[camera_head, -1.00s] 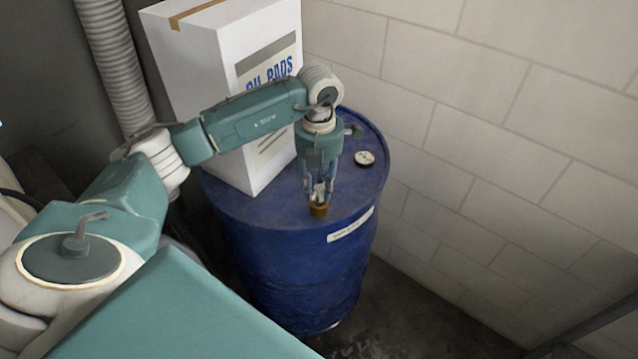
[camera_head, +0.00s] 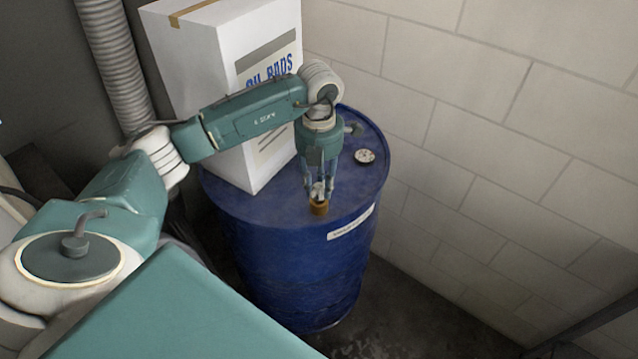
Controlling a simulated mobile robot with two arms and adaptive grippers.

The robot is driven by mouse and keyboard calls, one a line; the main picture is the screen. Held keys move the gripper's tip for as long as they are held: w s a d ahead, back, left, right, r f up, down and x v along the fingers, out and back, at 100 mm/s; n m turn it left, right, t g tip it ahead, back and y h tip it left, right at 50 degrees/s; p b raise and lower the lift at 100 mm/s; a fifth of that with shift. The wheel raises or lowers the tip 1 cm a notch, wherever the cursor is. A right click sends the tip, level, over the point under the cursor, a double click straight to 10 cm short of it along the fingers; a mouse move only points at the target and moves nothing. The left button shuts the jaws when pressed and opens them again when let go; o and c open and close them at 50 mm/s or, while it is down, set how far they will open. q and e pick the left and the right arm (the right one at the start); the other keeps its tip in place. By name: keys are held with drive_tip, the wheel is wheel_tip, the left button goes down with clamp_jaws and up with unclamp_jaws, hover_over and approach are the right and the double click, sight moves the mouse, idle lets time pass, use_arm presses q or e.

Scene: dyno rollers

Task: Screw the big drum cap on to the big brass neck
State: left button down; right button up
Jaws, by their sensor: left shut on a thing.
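The big brass neck (camera_head: 319,209) stands on the top of the blue drum (camera_head: 265,206), near its front edge. My left gripper (camera_head: 319,193) points straight down over the neck. It is shut on a small pale grey thing, which looks like the big drum cap (camera_head: 318,190), right at the top of the neck. The fingers hide most of the cap, and I cannot tell whether it is seated on the thread. My right gripper is not in view.
A white carton of oil pads (camera_head: 215,90) stands on the drum's left part, close beside my left forearm. A round white dial-like disc (camera_head: 365,156) lies on the drum's right. A block wall (camera_head: 480,150) rises behind; a ribbed hose (camera_head: 115,65) hangs at the left.

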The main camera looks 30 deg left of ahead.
use_arm(q)
drive_tip(key=shift+f+b, duration=0.3)
idle(0.5)
idle(0.6)
drive_tip(key=shift+f+b, duration=0.4)
drive_tip(key=shift+f, duration=0.1)
